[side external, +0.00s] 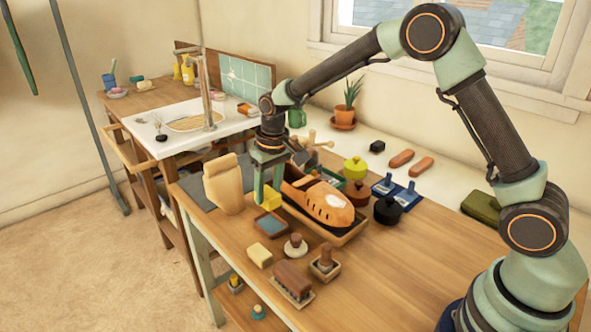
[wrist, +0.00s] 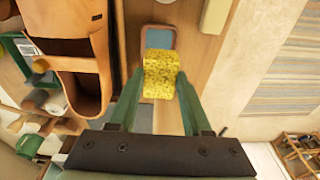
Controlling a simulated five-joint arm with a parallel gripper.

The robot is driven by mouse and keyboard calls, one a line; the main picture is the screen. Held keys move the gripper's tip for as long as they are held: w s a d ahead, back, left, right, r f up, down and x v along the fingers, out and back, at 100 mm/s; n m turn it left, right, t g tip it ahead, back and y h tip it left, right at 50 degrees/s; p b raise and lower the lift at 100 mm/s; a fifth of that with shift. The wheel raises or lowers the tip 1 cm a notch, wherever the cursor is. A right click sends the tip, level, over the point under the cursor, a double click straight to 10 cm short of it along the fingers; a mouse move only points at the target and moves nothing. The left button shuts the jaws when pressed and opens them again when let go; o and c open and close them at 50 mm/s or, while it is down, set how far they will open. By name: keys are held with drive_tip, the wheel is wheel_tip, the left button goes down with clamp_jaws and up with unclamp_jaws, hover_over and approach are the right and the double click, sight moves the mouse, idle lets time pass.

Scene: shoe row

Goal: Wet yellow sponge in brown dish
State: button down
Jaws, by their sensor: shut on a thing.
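The yellow sponge (side external: 269,199) is held between the two green fingers of my gripper (side external: 266,192), which points down. In the wrist view the speckled sponge (wrist: 161,85) sits between the fingertips (wrist: 160,76). The brown dish (side external: 271,225) is a small rectangular tray with blue water in it, on the wooden bench. In the side view it lies just in front of the sponge. In the wrist view the sponge covers part of the dish (wrist: 145,36). I cannot tell whether the sponge touches the dish or water.
An orange-brown shoe (side external: 318,203) in a tray stands right of my gripper, and a tan shoe-like upright piece (side external: 223,187) stands left. A pale block (side external: 260,256), a round-handled brush (side external: 295,246) and a brown brush (side external: 292,281) lie in front. The right front bench is clear.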

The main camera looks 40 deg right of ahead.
drive_tip(key=shift+d+f, duration=0.15)
drive_tip(key=shift+f, duration=2.8)
drive_tip(key=shift+s+f, duration=0.1)
drive_tip(key=shift+f, duration=0.5)
drive_tip(key=shift+r, duration=0.1)
drive_tip(key=shift+r, duration=3.5)
drive_tip(key=shift+s+d+r, duration=0.15)
drive_tip(key=shift+r, duration=0.1)
drive_tip(key=s+d+r, duration=0.3)
drive_tip(key=s+r, duration=0.1)
drive_tip(key=s, duration=0.4)
drive_tip(key=s+d+r, duration=0.3)
drive_tip(key=s+r, duration=0.1)
drive_tip(key=s, duration=0.4)
drive_tip(key=shift+s+r, duration=0.25)
